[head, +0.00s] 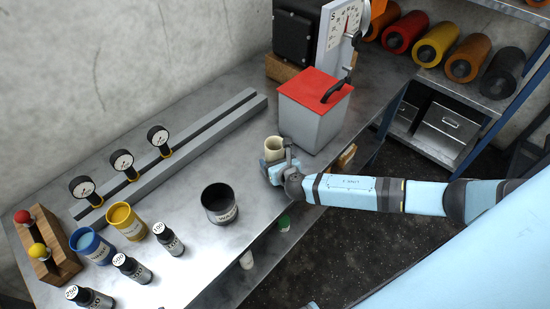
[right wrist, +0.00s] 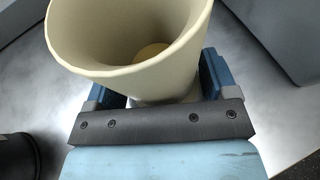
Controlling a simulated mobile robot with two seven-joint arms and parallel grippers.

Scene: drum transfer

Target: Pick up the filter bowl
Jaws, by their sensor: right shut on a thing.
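The filter bowl, a cream cup with a flared rim, shows near the front edge of the grey bench in the head view (head: 274,144). It also fills the top of the right wrist view (right wrist: 130,75), upright and seemingly empty, with a tan patch at its bottom. My right gripper (head: 272,163) is shut on the bowl, with one blue finger on each side of its lower part. I cannot tell whether the bowl's base touches the bench. My left gripper is not in view.
A grey box with a red lid (head: 314,108) stands close behind the bowl. A dark pot (head: 219,204) stands to the left. Several gauges (head: 122,164) line a grey rail. Blue (head: 92,246) and yellow (head: 127,222) tins and dark bottles fill the front left.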

